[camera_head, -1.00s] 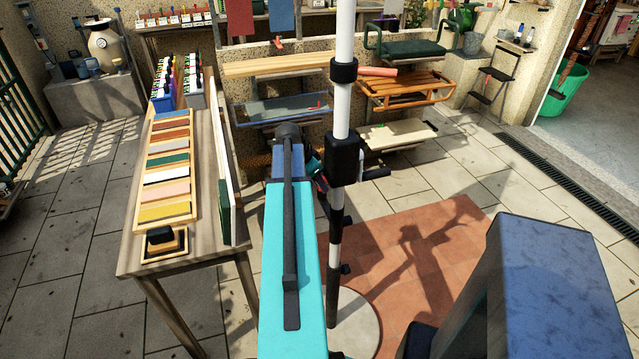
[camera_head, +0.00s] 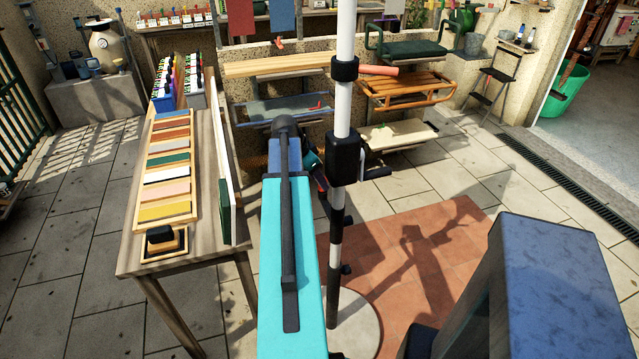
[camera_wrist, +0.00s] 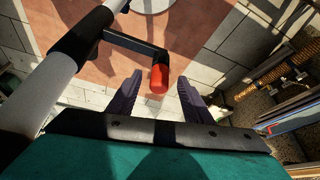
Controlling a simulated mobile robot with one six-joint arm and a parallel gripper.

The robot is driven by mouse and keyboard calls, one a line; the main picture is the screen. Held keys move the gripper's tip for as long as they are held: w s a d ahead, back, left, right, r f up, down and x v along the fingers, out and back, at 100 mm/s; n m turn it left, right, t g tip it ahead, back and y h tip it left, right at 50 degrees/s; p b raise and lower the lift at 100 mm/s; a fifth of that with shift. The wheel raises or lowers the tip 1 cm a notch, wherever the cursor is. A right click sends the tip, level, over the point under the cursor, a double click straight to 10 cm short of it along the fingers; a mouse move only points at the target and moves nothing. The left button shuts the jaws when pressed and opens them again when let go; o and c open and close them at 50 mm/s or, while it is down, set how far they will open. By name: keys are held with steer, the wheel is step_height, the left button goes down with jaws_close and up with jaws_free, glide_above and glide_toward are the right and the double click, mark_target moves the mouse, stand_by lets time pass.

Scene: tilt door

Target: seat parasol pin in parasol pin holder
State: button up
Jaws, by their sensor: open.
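A black-and-white parasol pole (camera_head: 337,265) stands right of my arm in the head view. It carries a black block (camera_head: 344,158) with a small crank-like arm at its right. In the wrist view the pole (camera_wrist: 57,66) runs along the left. A black arm (camera_wrist: 133,43) reaches from it to a red-orange end piece (camera_wrist: 158,78). My gripper (camera_wrist: 160,88) is open, and the red-orange piece shows between its fingers; contact cannot be told. I cannot tell which part is the parasol pin or its holder.
A wooden table (camera_head: 130,240) with colour samples stands left of my arm. Shelves with a wooden sled (camera_head: 410,90) are behind the pole. A red cylinder (camera_head: 378,70) shows beside the upper collar. Paved floor at the right is mostly clear.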

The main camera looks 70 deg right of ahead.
steer(key=b+v, duration=0.1)
steer(key=v, duration=1)
steer(key=shift+b, duration=0.4)
steer(key=shift+f, duration=0.1)
stand_by(0.5)
